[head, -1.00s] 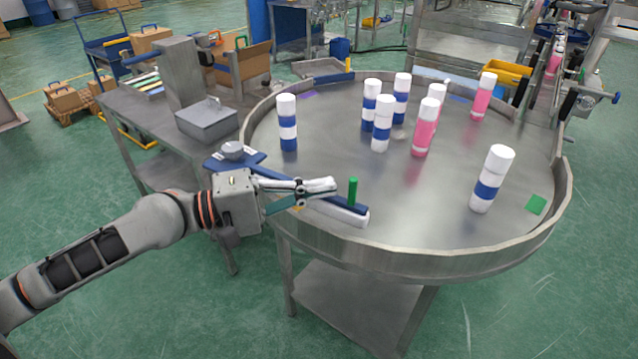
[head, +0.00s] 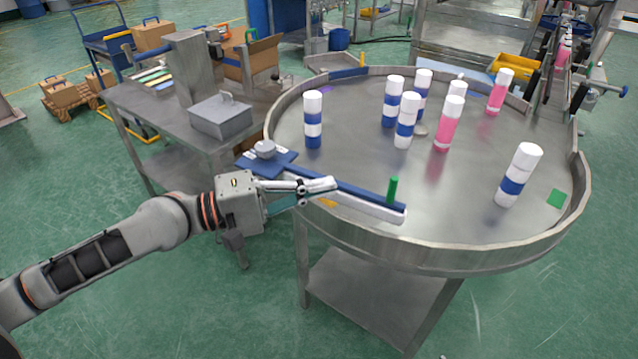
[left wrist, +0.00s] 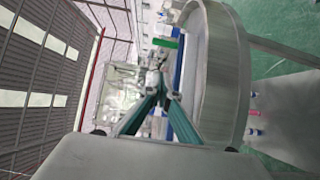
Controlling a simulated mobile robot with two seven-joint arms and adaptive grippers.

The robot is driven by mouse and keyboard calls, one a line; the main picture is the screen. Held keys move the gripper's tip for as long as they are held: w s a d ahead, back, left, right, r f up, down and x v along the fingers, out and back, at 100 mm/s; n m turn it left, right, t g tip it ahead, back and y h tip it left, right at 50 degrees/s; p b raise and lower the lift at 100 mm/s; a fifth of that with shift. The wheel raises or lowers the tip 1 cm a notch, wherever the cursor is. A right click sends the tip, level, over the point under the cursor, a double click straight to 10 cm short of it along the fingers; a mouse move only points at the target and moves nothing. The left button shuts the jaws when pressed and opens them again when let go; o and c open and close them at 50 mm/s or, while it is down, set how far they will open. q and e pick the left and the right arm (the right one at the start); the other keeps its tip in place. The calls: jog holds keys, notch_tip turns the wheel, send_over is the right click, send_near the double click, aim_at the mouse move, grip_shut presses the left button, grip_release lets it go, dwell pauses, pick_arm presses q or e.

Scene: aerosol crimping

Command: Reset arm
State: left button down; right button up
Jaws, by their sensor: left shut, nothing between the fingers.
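My left arm comes in from the left in the head view. My left gripper (head: 335,184) is shut and empty. Its tips are over the near left rim of the round metal table (head: 345,242). They overlap the blue and white bar (head: 375,209), which carries an upright green peg (head: 392,189); I cannot tell the gap between them. In the left wrist view, the gripper's teal fingers meet at their tips (left wrist: 157,65). My right gripper is in neither view.
Several blue-and-white cans (head: 313,120) and pink cans (head: 449,124) stand on the table. A metal side table (head: 140,97) holds a grey box (head: 221,117). Open green floor lies in front.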

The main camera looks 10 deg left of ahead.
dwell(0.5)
pick_arm(q)
jog(key=s+d+f+m+y, duration=0.2)
jog(key=s+d+f+m, duration=0.15)
jog(key=f+m, duration=0.4)
jog(key=a+f+m+t+y, duration=0.2)
jog(key=a+f+m+y, duration=0.1)
jog(key=a+f+y, duration=0.45)
jog(key=s+a+f+m+g+y, duration=0.1)
jog(key=s+a+f+y, duration=0.3)
jog(key=a, duration=0.4)
jog(key=s+a+f+m+g+y, duration=0.1)
jog(key=s+a+f+y, duration=0.25)
jog(key=a, duration=0.45)
jog(key=s+a+f+g+y, duration=0.1)
jog(key=s+a+f+y, duration=0.2)
jog(key=s+a, duration=0.35)
jog(key=w+d+f+n+t+h, duration=0.2)
jog(key=d+f+h, duration=0.5)
jog(key=d+f, duration=0.6)
jog(key=shift+w+d+f+t, duration=0.3)
jog(key=shift+w+d+t, duration=0.4)
jog(key=shift+w, duration=0.05)
